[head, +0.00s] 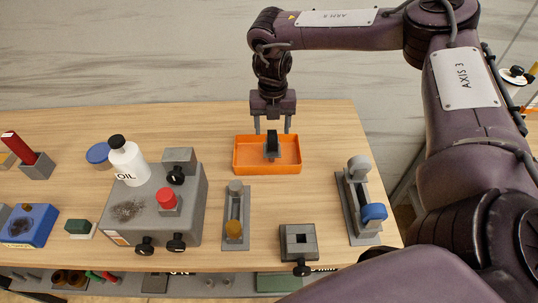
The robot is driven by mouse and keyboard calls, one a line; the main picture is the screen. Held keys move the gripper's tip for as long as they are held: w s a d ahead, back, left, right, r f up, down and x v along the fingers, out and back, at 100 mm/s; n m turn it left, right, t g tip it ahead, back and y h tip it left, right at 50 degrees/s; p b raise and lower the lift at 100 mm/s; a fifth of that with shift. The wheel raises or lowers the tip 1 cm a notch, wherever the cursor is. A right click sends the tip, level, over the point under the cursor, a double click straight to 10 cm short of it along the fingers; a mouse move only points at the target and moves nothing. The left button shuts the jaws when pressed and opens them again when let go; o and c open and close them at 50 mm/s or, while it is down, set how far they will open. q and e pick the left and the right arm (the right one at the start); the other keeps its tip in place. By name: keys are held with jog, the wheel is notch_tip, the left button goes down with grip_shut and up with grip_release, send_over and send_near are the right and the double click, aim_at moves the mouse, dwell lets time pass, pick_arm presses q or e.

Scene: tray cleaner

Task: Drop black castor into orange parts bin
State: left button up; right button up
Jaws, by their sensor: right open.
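The orange parts bin (240,164) sits on the wooden table near its far edge, right of the middle in the head view. The black castor (273,153), black and grey, shows inside the outline of the bin, towards its far side. My right gripper (272,130) points down over the bin's far side. Its two fingers are spread apart, with the top of the castor showing between and below them. I cannot tell whether the castor touches the bin floor. My left gripper is not in view.
A grey machine block (122,222) with a white oil bottle (128,162) and red button (167,197) stands left. Grey fixtures (298,240) stand in front of the bin, another (360,205) with a blue roller to the right.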

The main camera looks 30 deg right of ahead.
notch_tip(320, 180, up, 7)
jog(key=b, duration=0.1)
jog(key=shift+r, duration=0.2)
dwell(0.4)
